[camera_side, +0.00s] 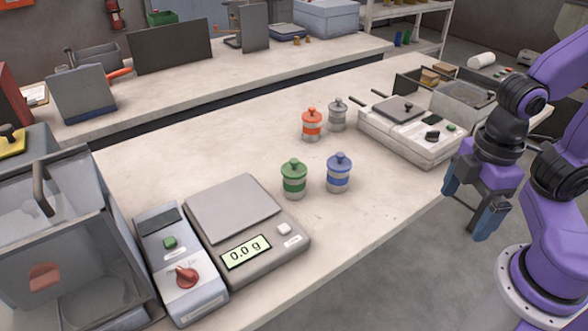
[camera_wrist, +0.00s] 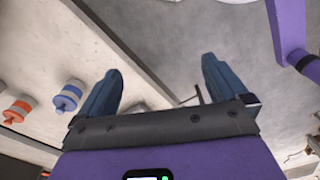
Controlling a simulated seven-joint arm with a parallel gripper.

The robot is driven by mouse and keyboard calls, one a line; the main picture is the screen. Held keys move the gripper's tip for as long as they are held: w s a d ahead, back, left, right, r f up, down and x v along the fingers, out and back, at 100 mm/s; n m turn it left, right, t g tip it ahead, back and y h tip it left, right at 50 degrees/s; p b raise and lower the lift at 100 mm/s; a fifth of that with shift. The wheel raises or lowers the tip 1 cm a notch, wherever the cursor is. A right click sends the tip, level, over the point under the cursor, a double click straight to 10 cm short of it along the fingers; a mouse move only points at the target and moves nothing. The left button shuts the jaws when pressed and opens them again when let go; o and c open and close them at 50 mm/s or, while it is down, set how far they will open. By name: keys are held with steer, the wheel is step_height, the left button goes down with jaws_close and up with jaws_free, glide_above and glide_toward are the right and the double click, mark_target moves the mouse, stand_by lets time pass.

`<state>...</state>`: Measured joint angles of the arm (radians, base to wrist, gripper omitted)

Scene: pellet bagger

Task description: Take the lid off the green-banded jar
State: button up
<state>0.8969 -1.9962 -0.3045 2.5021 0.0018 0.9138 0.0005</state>
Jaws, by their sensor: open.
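The green-banded jar (camera_side: 293,180) stands upright on the bench, its green knobbed lid (camera_side: 294,165) on top. It is right of the scale and just left of the blue-banded jar (camera_side: 339,173). My gripper (camera_side: 474,218) is open and empty, off the bench's front right edge, well away from the jars. In the wrist view my gripper (camera_wrist: 160,85) shows two blue fingers spread apart with nothing between them. The blue jar (camera_wrist: 68,96) is at the left there; the green jar cannot be made out for sure.
An orange jar (camera_side: 312,125) and a grey jar (camera_side: 337,114) stand behind. A scale (camera_side: 235,207) reading 0.0 g and a control box (camera_side: 180,262) are at the left. A sealer-like machine (camera_side: 410,128) stands at the right. The bench front between is clear.

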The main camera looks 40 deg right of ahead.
steer(key=w+a+r, duration=0.2)
steer(key=w+a, duration=0.2)
steer(key=w, duration=0.5)
steer(key=w+a+r+n, duration=0.1)
steer(key=w+a+r, duration=0.15)
steer(key=w, duration=0.75)
steer(key=w+a+r, duration=0.2)
steer(key=w+a, duration=0.3)
steer(key=w, duration=0.4)
glide_above(294, 160)
steer(key=shift+n, duration=0.4)
step_height(294, 160, down, 12)
steer(key=shift+w+f, duration=0.15)
steer(key=shift+f, duration=2.75)
steer(key=c, duration=1.1)
